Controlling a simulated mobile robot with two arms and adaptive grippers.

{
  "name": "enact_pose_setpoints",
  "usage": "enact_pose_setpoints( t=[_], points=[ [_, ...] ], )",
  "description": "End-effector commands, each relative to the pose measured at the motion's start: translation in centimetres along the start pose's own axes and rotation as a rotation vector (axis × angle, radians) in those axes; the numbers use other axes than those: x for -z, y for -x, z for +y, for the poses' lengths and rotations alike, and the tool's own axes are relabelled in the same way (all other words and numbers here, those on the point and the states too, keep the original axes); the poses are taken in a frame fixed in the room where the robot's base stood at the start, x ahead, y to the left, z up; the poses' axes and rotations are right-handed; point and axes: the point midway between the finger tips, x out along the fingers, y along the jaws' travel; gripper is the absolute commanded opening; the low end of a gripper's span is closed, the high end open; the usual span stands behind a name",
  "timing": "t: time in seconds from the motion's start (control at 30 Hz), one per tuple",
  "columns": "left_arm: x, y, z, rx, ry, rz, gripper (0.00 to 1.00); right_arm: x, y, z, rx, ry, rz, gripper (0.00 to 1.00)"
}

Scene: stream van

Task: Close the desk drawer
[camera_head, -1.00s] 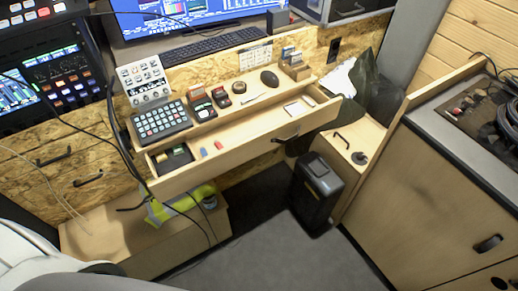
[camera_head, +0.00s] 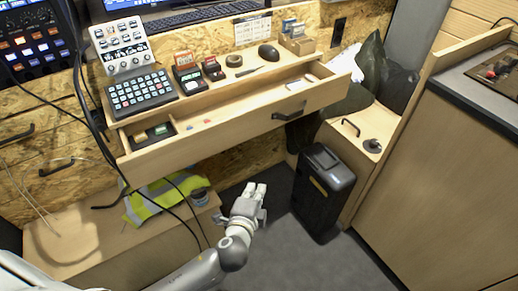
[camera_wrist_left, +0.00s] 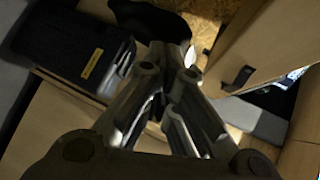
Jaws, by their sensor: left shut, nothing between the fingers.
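The desk drawer (camera_head: 228,128) is a wide light-wood drawer under the desk top, and it stands open. Small items lie inside it, among them a dark tray at its left end. Its front has a dark handle (camera_head: 297,111) right of the middle. My left gripper (camera_head: 257,190) is shut and empty, below and in front of the drawer front, apart from it. In the left wrist view my gripper fingers (camera_wrist_left: 168,75) point ahead, with a wood panel and dark handle (camera_wrist_left: 238,78) at the right. My right gripper is not in view.
A black bin (camera_head: 322,190) stands right of my left gripper. A yellow vest (camera_head: 160,198) lies on a low wooden box at the left. Cables hang before the drawer's left end.

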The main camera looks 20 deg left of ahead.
Motion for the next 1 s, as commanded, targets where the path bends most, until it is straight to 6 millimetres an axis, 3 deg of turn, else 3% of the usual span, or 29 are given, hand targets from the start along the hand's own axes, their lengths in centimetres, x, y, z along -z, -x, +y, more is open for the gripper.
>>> enact_pose_setpoints(
  t=[0.03,0.2,0.3,0.47,0.67,1.0],
  points=[
    [0.7,0.4,-1.3,0.071,-0.022,0.012,0.0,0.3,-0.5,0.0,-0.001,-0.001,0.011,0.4],
    [1.9,3.5,-7.1,0.251,-0.07,0.019,0.0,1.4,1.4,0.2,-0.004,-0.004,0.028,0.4],
    [2.1,4.9,-9.1,0.311,-0.079,0.016,0.0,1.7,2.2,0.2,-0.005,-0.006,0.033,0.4],
    [2.2,5.4,-10.4,0.343,-0.082,0.013,0.0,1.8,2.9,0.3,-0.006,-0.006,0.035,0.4],
    [2.3,3.3,-11.3,0.345,-0.083,0.012,0.0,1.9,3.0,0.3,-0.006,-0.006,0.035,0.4],
    [2.4,-2.5,-13.2,0.343,-0.082,0.012,0.0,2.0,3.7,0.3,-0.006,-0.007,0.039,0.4]
  ],
)
